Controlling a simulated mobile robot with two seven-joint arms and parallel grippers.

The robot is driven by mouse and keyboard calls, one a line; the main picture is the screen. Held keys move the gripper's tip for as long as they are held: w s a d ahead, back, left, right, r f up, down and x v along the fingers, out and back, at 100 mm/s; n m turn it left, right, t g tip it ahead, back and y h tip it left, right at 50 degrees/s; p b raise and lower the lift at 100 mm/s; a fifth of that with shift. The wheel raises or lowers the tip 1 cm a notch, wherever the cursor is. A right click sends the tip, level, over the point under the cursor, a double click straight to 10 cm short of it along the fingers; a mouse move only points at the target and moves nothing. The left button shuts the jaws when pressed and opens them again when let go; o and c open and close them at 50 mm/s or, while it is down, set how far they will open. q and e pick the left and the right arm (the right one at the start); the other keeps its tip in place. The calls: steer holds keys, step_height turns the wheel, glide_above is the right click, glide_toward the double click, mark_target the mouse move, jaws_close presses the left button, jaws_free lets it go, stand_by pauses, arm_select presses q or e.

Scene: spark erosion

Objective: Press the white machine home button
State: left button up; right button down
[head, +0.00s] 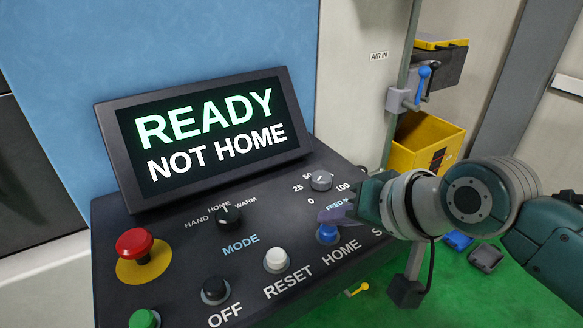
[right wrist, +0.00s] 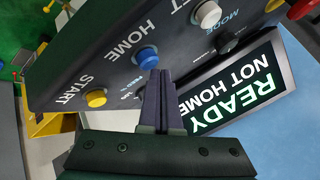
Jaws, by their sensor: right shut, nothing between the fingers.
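The dark control panel (head: 185,262) has a row of buttons. A blue button (head: 327,234) sits above the word HOME, and a white button (head: 276,260) sits above the word RESET. The right wrist view also shows the blue button (right wrist: 147,57) and the white button (right wrist: 208,14). My right gripper (head: 330,214) is shut and empty, with its fingertips (right wrist: 157,76) right at the blue button. I cannot tell whether they touch it. The screen (head: 205,135) reads READY, NOT HOME. My left gripper is not in view.
A red emergency button (head: 134,243), a green button (head: 144,318), a black OFF button (head: 215,290), a mode knob (head: 228,216) and a feed knob (head: 321,181) are on the panel. A yellow START button (right wrist: 95,97) shows in the wrist view. A yellow bin (head: 420,145) stands behind.

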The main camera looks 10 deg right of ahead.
mark_target(333, 235)
steer(key=shift+f+b, duration=0.3)
steer(key=shift+f, duration=0.1)
stand_by(0.3)
steer(key=shift+r+p, duration=0.8)
steer(key=shift+p, duration=0.2)
step_height(333, 235, up, 5)
steer(key=p, duration=0.5)
steer(key=shift+r+p, duration=0.1)
steer(key=shift+p, duration=0.2)
stand_by(0.3)
